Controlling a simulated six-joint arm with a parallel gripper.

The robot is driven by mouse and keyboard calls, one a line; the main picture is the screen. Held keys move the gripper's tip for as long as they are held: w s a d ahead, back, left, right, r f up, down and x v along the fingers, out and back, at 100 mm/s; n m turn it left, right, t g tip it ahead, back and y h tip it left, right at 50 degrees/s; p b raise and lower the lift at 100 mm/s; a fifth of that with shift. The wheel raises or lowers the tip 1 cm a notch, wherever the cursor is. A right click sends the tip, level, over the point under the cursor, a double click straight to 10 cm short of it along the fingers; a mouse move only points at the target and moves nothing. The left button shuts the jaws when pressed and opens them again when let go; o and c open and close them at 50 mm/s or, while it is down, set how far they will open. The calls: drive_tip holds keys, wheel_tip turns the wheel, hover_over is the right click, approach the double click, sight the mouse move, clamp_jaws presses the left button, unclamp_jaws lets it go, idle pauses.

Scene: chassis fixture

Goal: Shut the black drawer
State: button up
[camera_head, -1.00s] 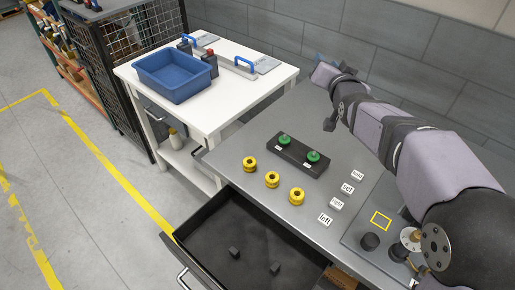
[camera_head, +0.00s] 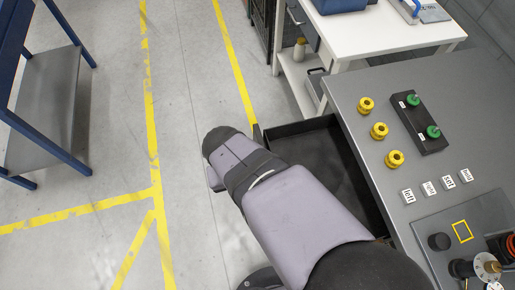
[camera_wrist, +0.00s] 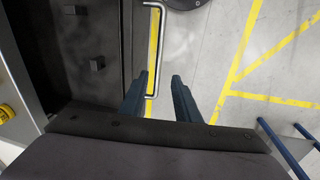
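The black drawer (camera_head: 312,150) stands open, pulled out from under the grey workbench at its left side. My arm hides its front and handle in the head view. The gripper is hidden in the head view.
Yellow spools (camera_head: 379,131), a black block with green knobs (camera_head: 420,122) and label tiles (camera_head: 428,188) sit on the workbench (camera_head: 365,85). A white table (camera_head: 385,40) stands behind. A blue-framed rack (camera_head: 45,110) stands left. The floor between is clear.

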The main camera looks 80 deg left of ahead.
drive_tip(key=shift+d+f+n, duration=0.25)
drive_tip(key=shift+d+n, duration=0.05)
drive_tip(key=shift+d, duration=0.35)
drive_tip(key=shift+w+f+p, duration=0.2)
drive_tip(key=shift+w+f, duration=0.05)
drive_tip(key=shift+f, duration=0.9)
drive_tip(key=shift+w+f+p, duration=0.2)
drive_tip(key=shift+f+p, duration=0.05)
drive_tip(key=shift+f, duration=0.95)
drive_tip(key=shift+w+f+p, duration=0.2)
drive_tip(key=shift+w+f, duration=0.05)
drive_tip(key=shift+f, duration=0.9)
drive_tip(key=shift+a, duration=0.1)
clamp_jaws()
